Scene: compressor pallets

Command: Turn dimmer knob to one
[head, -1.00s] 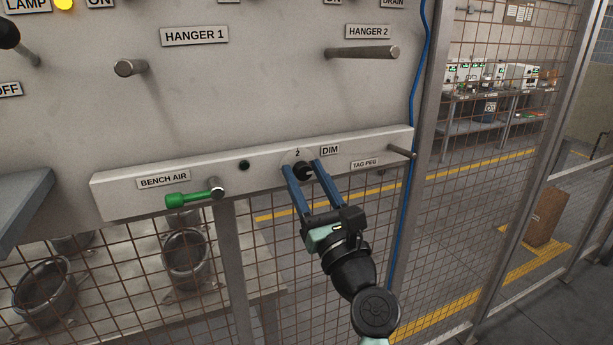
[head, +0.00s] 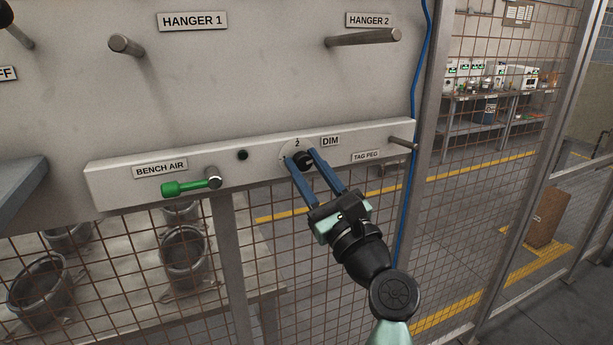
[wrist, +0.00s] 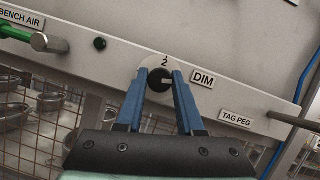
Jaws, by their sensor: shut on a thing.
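The dimmer knob (head: 304,160) is a small black round knob on a pale dial plate on the rail, left of the DIM label (head: 330,141). A "2" is marked above it; the "1" is mostly hidden behind a finger. In the wrist view the knob (wrist: 159,80) shows a light pointer line directed to the right. My gripper (head: 303,161) has two blue fingers reaching up to the knob, one on each side. It is shut on the knob. In the wrist view the fingertips (wrist: 160,80) flank the knob.
The tag peg (head: 403,143) sticks out at the rail's right end. Hanger pegs (head: 362,38) project above. A blue hose (head: 411,130) runs down the right post.

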